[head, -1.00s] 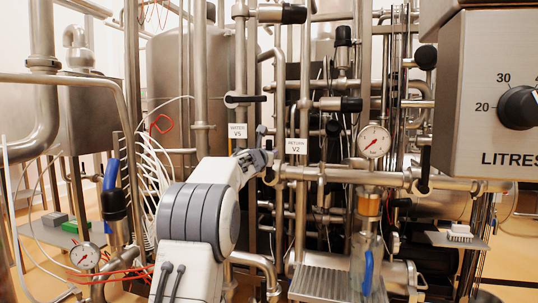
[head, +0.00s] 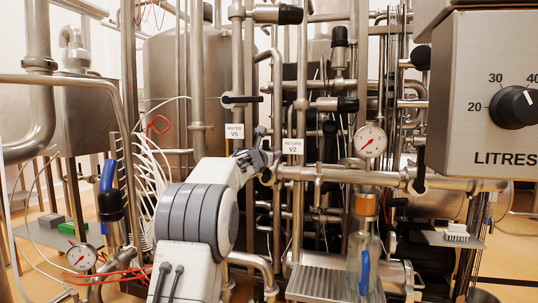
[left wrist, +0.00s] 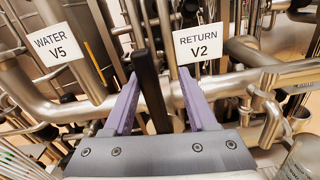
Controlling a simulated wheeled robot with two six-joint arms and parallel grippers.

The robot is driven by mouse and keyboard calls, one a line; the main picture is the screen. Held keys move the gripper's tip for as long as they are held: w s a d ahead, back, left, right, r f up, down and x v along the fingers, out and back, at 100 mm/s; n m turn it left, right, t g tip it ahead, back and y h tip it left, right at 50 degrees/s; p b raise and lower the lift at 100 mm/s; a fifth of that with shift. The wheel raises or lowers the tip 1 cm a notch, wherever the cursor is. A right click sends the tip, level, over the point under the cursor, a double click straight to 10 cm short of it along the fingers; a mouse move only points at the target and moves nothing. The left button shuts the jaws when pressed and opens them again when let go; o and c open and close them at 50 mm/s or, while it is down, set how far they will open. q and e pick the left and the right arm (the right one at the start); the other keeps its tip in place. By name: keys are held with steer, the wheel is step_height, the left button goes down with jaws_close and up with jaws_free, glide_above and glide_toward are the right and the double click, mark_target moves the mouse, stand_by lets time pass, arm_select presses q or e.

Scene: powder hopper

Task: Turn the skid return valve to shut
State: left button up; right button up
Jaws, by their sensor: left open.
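The white RETURN V2 label (head: 292,148) hangs on the pipework in the middle of the head view. It also shows in the left wrist view (left wrist: 199,45). My left gripper (head: 266,152) is just left of and below that label, small and partly hidden by my own arm. In the left wrist view my left gripper (left wrist: 160,92) is open, its two purple fingers on either side of an upright black valve handle (left wrist: 148,88). The handle lies closer to the left finger; I cannot tell whether it touches. My right gripper is not in view.
The WATER V5 label (head: 235,131) and a black lever (head: 243,99) are left of V2. A horizontal steel pipe (head: 340,174) runs right from my gripper. A pressure gauge (head: 370,141) and a LITRES dial box (head: 500,95) are to the right. Pipes crowd the space.

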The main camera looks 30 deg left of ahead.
arm_select(q)
steer(key=shift+s, duration=0.15)
steer(key=shift+s+b, duration=0.3)
steer(key=shift+b, duration=0.05)
steer(key=b+v, duration=0.3)
steer(key=v, duration=0.6)
steer(key=shift+s+d, duration=0.15)
steer(key=shift+s, duration=0.15)
